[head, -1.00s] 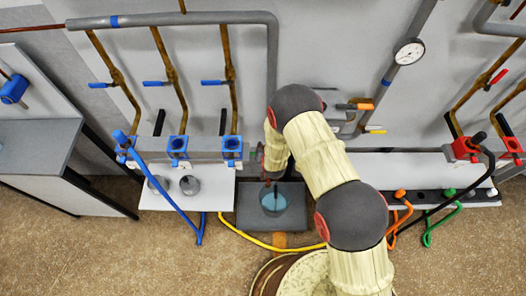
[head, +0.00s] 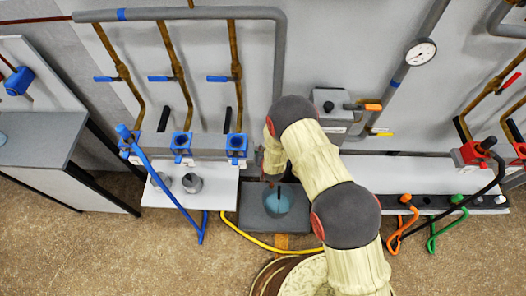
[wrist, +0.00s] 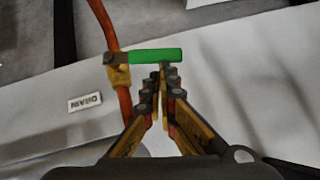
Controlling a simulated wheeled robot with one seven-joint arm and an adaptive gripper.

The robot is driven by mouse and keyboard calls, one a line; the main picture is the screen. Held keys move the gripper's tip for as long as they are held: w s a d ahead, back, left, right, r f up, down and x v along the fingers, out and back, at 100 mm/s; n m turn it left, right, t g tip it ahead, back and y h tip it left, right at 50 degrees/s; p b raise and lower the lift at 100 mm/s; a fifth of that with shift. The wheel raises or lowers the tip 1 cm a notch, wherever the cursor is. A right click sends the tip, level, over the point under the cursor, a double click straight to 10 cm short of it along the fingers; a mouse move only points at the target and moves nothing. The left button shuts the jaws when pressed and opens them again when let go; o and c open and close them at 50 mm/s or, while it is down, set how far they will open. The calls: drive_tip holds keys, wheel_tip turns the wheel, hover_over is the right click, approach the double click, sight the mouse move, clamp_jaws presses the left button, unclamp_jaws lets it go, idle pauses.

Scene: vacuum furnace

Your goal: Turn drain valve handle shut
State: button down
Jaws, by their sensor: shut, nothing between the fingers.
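The drain valve handle (wrist: 156,56) is a green bar in the wrist view, lying crosswise to its copper pipe. It joins a brass valve body (wrist: 120,76) at its left end. An upside-down label reading DRAIN (wrist: 86,102) is on the pale panel to the left. My gripper (wrist: 160,72) is shut and empty, its fingertips at the lower edge of the handle near its middle. I cannot tell whether they touch it. In the head view I cannot make out the green handle; my arm covers much of that area.
Blue valves (head: 181,145) stand to the left and red ones (head: 470,153) to the right. A yellow hose (head: 243,240) crosses the open floor.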

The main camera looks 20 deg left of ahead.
drive_tip(key=shift+s+a+f+b, duration=0.15)
drive_tip(key=shift+a+f+b, duration=0.55)
drive_tip(key=shift+b, duration=0.4)
drive_tip(key=shift+d, duration=0.1)
drive_tip(key=shift+r+p, duration=0.35)
drive_tip(key=shift+r, duration=0.4)
drive_tip(key=shift+r, duration=0.1)
drive_tip(key=v, duration=1.1)
drive_tip(key=shift+s+d, duration=0.15)
drive_tip(key=shift+s, duration=0.25)
